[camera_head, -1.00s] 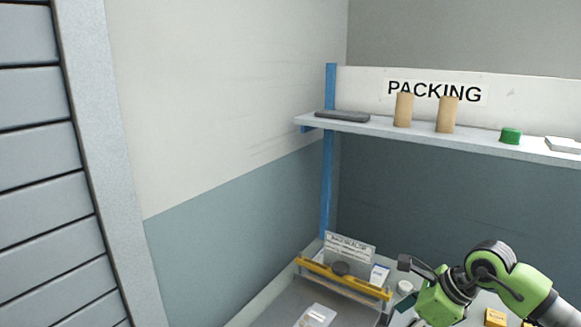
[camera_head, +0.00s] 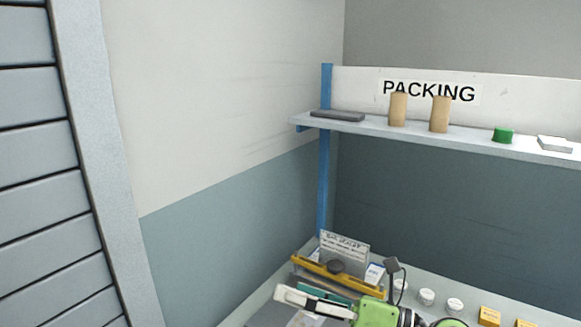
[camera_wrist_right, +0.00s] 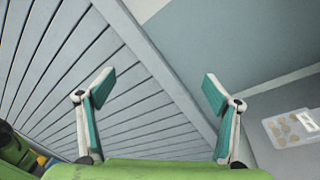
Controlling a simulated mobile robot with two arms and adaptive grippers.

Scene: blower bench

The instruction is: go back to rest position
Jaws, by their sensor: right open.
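My right gripper (camera_head: 292,289) is low in the head view, above the front of the bench sealer, with its fingers pointing left. Its green body and pale fingers with teal pads show at the lower edge. In the right wrist view the two fingers of the right gripper (camera_wrist_right: 158,88) stand wide apart with nothing between them. Behind them are grey slats and a wall. My left gripper is in neither view.
The sealer with a yellow bar (camera_head: 345,278) and a sign (camera_head: 345,243) stands near the arm. White jars (camera_head: 426,297) and yellow boxes (camera_head: 489,316) are to the right. A shelf (camera_head: 460,137) hangs above. A clear pack (camera_wrist_right: 292,132) lies at right.

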